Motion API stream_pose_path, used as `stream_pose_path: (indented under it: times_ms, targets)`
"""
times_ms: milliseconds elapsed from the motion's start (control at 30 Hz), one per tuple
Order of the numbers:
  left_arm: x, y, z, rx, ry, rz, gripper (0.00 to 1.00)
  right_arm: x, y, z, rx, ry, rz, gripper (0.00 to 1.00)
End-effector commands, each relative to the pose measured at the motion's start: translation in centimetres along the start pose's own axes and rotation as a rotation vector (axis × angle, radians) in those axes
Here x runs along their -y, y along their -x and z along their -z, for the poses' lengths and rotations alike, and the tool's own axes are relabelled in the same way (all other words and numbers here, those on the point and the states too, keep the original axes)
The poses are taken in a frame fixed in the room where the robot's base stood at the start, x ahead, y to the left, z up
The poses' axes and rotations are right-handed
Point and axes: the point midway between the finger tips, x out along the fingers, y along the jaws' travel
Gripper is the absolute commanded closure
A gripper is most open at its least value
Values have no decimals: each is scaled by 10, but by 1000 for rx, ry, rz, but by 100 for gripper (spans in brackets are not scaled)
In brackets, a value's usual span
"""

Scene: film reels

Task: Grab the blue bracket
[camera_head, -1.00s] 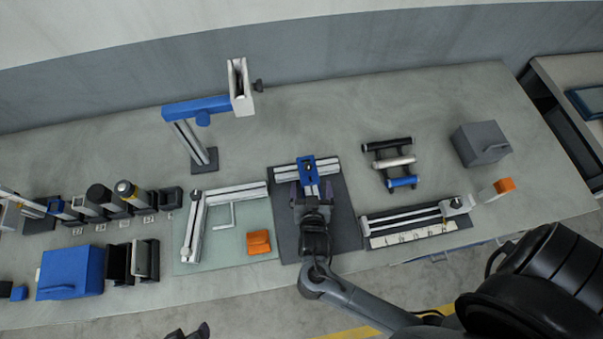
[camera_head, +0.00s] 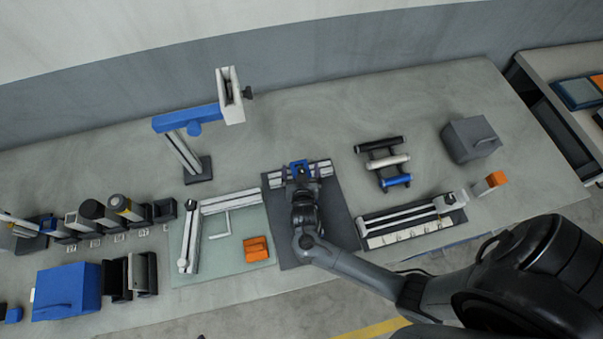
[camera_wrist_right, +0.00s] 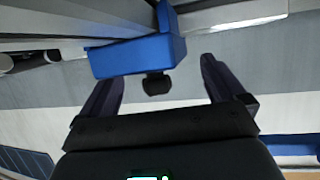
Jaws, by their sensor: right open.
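The blue bracket (camera_head: 300,168) sits on a silver rail at the far part of the dark mat. My right gripper (camera_head: 302,182) is right over its near side and hides part of it. In the right wrist view a blue block (camera_wrist_right: 138,56) with a dark knob lies just ahead of the fingers, apparently the bracket. My right gripper (camera_wrist_right: 160,84) is open and empty there, its two fingers spread apart. Contact with the block cannot be told. My left gripper does not show.
A blue-armed stand (camera_head: 185,118) rises at the back left. A glass plate with rails and an orange block (camera_head: 256,249) lies left of the mat (camera_head: 335,235). A roller rack (camera_head: 381,162) and grey box (camera_head: 470,140) stand to the right. The back middle of the table is clear.

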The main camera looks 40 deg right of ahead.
Motion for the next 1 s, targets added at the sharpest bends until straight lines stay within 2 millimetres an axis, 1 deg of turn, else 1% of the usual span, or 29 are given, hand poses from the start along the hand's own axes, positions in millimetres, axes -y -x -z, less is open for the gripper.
stream_pose_path:
  times_ms: [100, 267, 367, 700, 733, 767, 800, 1000]
  targets:
    - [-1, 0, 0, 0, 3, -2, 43, 0, -3, 0, 1, 1, -1, 3]
    - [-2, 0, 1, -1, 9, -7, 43, -1, -3, 0, 1, 1, -1, 3]
    - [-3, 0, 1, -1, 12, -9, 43, -1, -3, 0, 1, 1, -1, 17]
    - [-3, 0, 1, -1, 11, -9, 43, 0, -3, -1, 1, 1, -1, 69]
    - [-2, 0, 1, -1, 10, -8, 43, 0, -3, -1, 1, 1, -1, 73]
    - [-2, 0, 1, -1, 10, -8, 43, 0, -3, 0, 0, 0, 0, 74]
    - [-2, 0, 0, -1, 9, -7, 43, 0, -3, 0, 0, 0, 0, 81]
    - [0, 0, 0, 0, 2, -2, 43, 0, -2, 0, 1, 0, 0, 82]
